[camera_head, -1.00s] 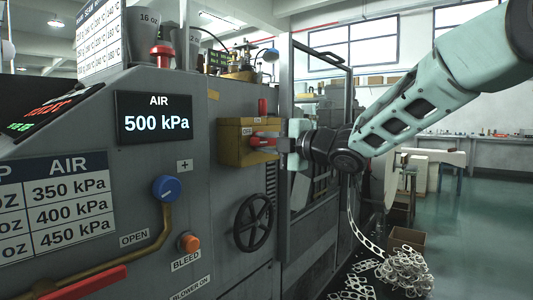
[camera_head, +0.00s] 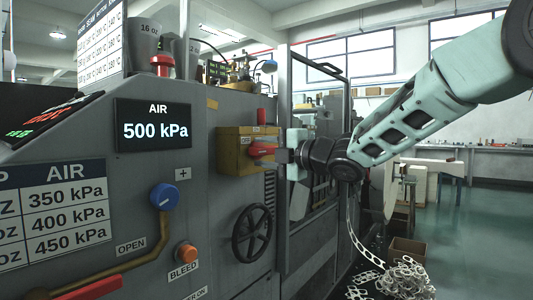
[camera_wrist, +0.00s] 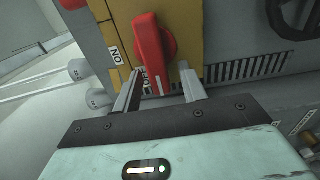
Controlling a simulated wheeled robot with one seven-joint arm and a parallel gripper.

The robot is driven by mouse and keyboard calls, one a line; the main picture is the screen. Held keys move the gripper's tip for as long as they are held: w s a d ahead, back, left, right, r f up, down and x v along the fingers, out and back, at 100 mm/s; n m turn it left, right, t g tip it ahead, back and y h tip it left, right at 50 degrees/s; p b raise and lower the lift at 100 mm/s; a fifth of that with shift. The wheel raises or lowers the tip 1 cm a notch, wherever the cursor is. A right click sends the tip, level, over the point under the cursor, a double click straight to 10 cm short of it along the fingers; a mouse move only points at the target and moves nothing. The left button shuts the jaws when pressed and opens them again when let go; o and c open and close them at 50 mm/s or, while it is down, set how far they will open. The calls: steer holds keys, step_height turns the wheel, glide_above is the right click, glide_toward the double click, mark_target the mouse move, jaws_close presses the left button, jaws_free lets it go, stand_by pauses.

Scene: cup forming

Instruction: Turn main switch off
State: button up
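The main switch is a red rotary handle (camera_head: 263,150) on a yellow box (camera_head: 232,158) fixed to the grey machine's side. In the wrist view the red handle (camera_wrist: 150,45) points down the picture toward my gripper. An ON label (camera_wrist: 115,55) is to its left, and another label (camera_wrist: 147,82) by its lower end is partly hidden. My gripper (camera_head: 282,156) is just right of the box. In the wrist view its fingers (camera_wrist: 158,85) are apart, with the handle's lower end between them and gaps showing on both sides. Contact is not clear.
A black handwheel (camera_head: 251,233) is below the box, and vent slots (camera_wrist: 245,68) are beside it. A blue knob (camera_head: 164,197) and orange BLEED button (camera_head: 186,252) are on the panel. A dark-framed guard door (camera_head: 317,170) stands behind my gripper.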

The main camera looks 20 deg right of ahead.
steer(key=shift+s+d, duration=0.1)
steer(key=p+v, duration=0.2)
steer(key=v, duration=1.5)
